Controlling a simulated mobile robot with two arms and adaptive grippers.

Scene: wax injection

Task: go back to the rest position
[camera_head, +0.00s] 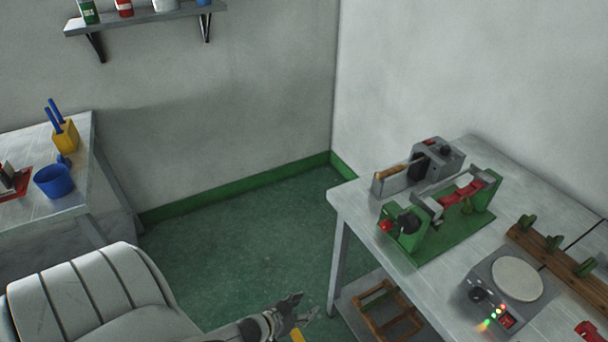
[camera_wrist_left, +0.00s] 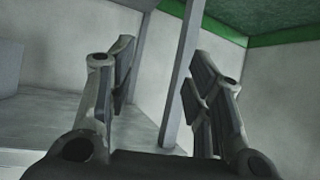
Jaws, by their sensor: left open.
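My left gripper (camera_head: 302,308) is low in the head view, over the green floor between the chair and the right-hand table. In the left wrist view its two fingers (camera_wrist_left: 158,95) stand apart with nothing between them. A grey post, the table's wall and a green skirting strip show behind the fingers. My right gripper is in neither view.
The right table (camera_head: 352,203) holds a green-framed machine (camera_head: 440,215), a grey unit (camera_head: 437,158), a round-plate device (camera_head: 517,278) and a wooden rack (camera_head: 550,252). A wooden frame (camera_head: 388,312) sits on its lower shelf. A padded chair (camera_head: 90,295) stands left.

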